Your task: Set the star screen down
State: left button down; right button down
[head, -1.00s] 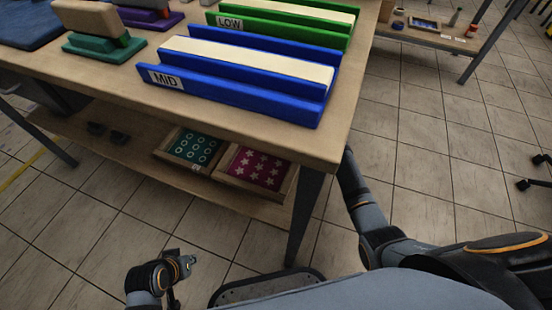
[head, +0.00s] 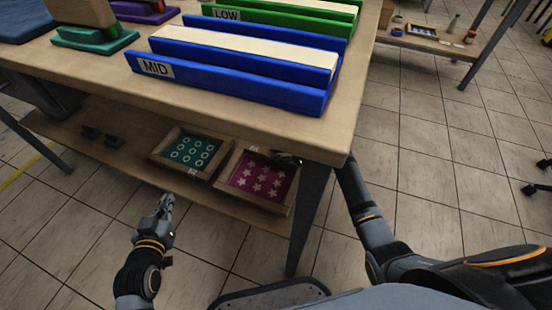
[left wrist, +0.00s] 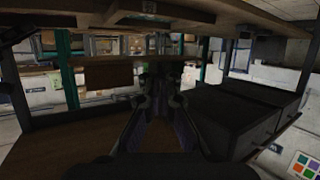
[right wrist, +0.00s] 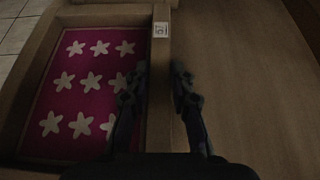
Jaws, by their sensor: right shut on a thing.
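The star screen, a wooden frame (head: 233,191) around a magenta panel with white stars, is at the right end of the lower shelf, close to the front edge. It also shows in the right wrist view (right wrist: 75,113). My right gripper (right wrist: 161,82) is shut on one wooden rail of it, a finger on each side, near a small white label. In the head view this gripper (head: 287,159) is mostly hidden under the tabletop. I cannot tell whether the screen rests fully on the shelf. My left gripper (head: 165,203) is empty, fingers slightly apart, before the shelf.
A teal screen with rings (head: 191,151) lies just left of the star screen. Small dark objects (head: 102,136) sit further left on the shelf (head: 140,162). The tabletop above holds the blue MID rack (head: 235,80) and green LOW rack (head: 290,20). A table leg (head: 308,215) stands at right.

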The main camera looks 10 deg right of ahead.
jog(key=shift+f+b, duration=0.45)
jog(key=shift+b, duration=0.15)
jog(key=shift+f+b, duration=0.25)
jog(key=shift+b, duration=0.25)
jog(key=c, duration=1.1)
grip_release()
jog(key=shift+c, duration=0.2)
pick_arm(q)
notch_tip(320, 180, up, 22)
jog(key=w+t, duration=0.1)
jog(key=t, duration=0.9)
jog(key=shift+m+h, duration=0.3)
jog(key=shift+m, duration=0.1)
jog(key=shift+w+a, duration=0.1)
